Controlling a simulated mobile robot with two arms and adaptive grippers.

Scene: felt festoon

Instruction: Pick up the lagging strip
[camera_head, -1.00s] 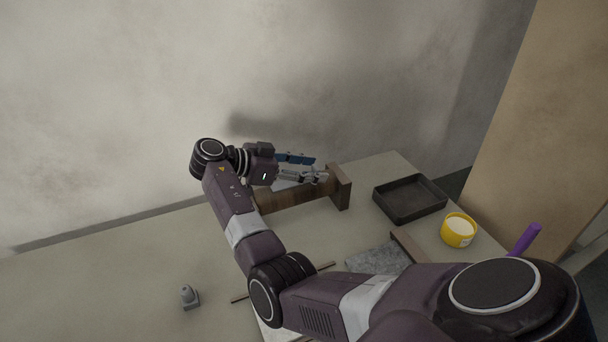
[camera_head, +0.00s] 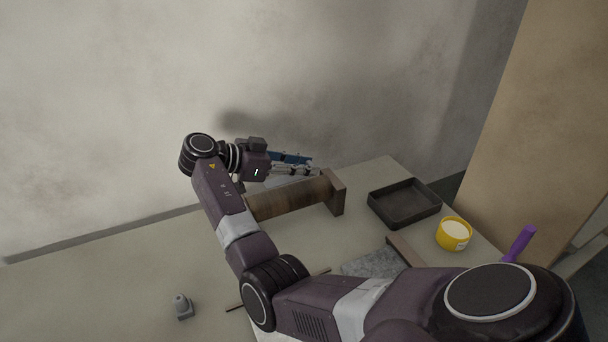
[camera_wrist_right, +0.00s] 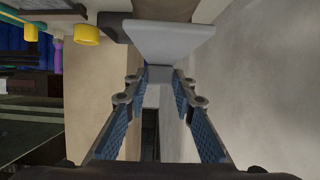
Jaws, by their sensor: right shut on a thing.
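My right gripper (camera_head: 318,168) is above the far side of a brown wooden roll (camera_head: 292,198), near its right end block (camera_head: 334,192). In the right wrist view its blue-padded fingers (camera_wrist_right: 160,76) are shut on a pale grey flat piece (camera_wrist_right: 170,40), which looks to be the lagging strip. The same pale piece shows only as a sliver under the fingers in the head view (camera_head: 290,181). Most of it is hidden there by the gripper. My left gripper is not in view.
A dark empty tray (camera_head: 405,219), a yellow tub (camera_head: 453,234) and a purple-handled tool (camera_head: 521,241) stand to the right. A grey speckled slab (camera_head: 368,264) lies in front, partly behind my arm. A small grey object (camera_head: 182,307) stands front left. The left table is mostly clear.

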